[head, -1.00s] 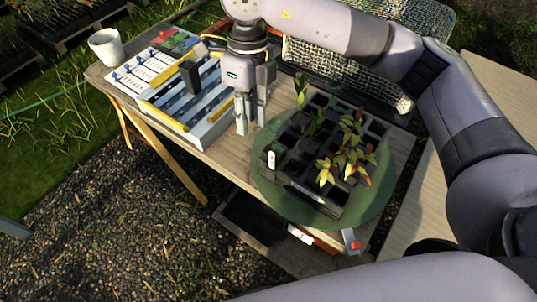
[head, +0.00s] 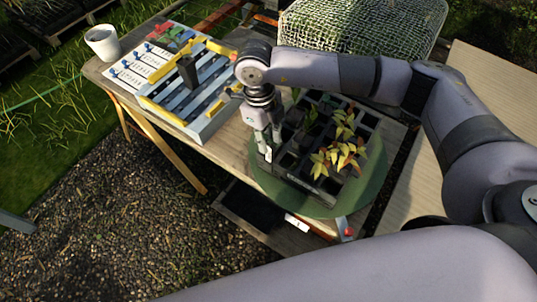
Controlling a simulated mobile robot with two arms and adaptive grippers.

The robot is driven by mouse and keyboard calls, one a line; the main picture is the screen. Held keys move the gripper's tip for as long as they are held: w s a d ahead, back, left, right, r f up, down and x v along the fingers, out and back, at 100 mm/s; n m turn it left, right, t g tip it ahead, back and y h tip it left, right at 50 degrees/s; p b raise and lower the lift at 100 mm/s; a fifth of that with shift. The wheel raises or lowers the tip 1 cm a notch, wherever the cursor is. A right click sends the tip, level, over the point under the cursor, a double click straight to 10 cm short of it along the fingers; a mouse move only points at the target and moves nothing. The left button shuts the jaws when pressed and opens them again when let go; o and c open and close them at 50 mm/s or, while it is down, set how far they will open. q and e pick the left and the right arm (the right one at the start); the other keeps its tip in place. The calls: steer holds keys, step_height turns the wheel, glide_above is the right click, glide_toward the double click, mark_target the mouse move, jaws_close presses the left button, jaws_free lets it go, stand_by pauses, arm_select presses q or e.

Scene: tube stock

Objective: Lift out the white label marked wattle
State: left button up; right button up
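A small white label (head: 268,154) stands at the left front edge of the dark cell tray (head: 325,186), which holds several seedlings. Its marking is too small to read. My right gripper (head: 269,144) points down at that edge, its fingertips right at the label and hiding its upper part. I cannot tell whether the fingers have closed on it. My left gripper is not in view.
The tray sits on a round green turntable (head: 375,185). A slatted blue-grey rack (head: 203,128) with yellow strips, a dark block (head: 187,72) and a white cup (head: 103,43) lie left. A wire mesh cover (head: 360,25) is behind. A lower shelf holds a black tray (head: 250,206).

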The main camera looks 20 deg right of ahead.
mark_target(269, 148)
step_height(269, 148, down, 4)
steer(key=shift+d+r+p, duration=0.15)
steer(key=shift+r+p, duration=0.05)
steer(key=shift+p, duration=0.75)
steer(key=shift+f, duration=0.45)
jaws_close()
